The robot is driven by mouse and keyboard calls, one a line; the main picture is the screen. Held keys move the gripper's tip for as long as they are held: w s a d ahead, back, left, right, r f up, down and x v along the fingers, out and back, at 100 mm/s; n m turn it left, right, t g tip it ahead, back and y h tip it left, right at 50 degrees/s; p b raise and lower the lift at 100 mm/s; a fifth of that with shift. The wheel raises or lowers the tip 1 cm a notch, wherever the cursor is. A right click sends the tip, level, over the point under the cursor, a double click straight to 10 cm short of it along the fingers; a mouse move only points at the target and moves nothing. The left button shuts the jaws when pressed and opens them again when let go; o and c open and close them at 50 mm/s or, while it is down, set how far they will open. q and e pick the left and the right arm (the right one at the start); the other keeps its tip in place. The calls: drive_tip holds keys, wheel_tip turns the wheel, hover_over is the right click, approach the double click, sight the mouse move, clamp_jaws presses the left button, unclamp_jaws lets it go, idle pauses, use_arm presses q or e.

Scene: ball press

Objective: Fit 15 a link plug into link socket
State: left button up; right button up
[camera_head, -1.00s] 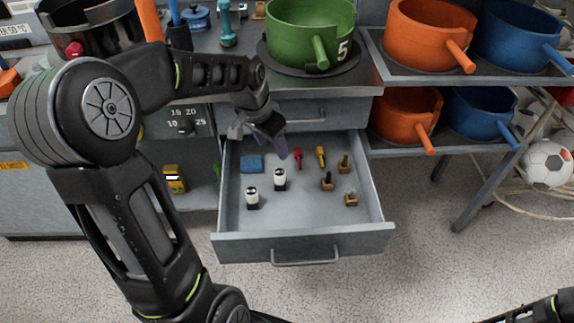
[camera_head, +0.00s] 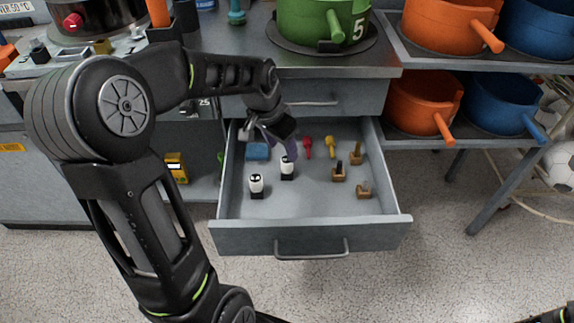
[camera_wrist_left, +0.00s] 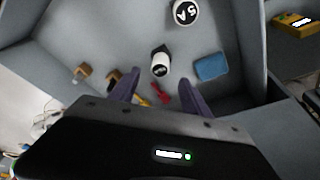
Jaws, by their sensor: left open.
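Two white, black-based plugs stand in the open drawer (camera_head: 312,205). The front-left plug (camera_head: 257,184) shows in the left wrist view (camera_wrist_left: 184,13), its top marked with what looks like 5A. The other plug (camera_head: 288,169) is farther back; in the left wrist view (camera_wrist_left: 161,64) it stands just beyond my fingertips, its marking too small to read. My left gripper (camera_head: 287,147) is open and empty, pointing down at that plug; its fingers also show in the left wrist view (camera_wrist_left: 156,90). I cannot make out a link socket.
A blue block (camera_head: 257,152), a red item (camera_head: 307,146), a yellow item (camera_head: 331,146) and several wooden-based pieces (camera_head: 363,190) share the drawer. The green pot (camera_head: 312,22) stands on the counter above. Shelves with orange and blue pots are at right.

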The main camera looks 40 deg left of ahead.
sight(286, 160)
use_arm(q)
drive_tip(key=shift+x, duration=1.2)
drive_tip(key=shift+b+x, duration=0.75)
drive_tip(key=shift+x, duration=1.9)
drive_tip(key=shift+c, duration=0.5)
clamp_jaws()
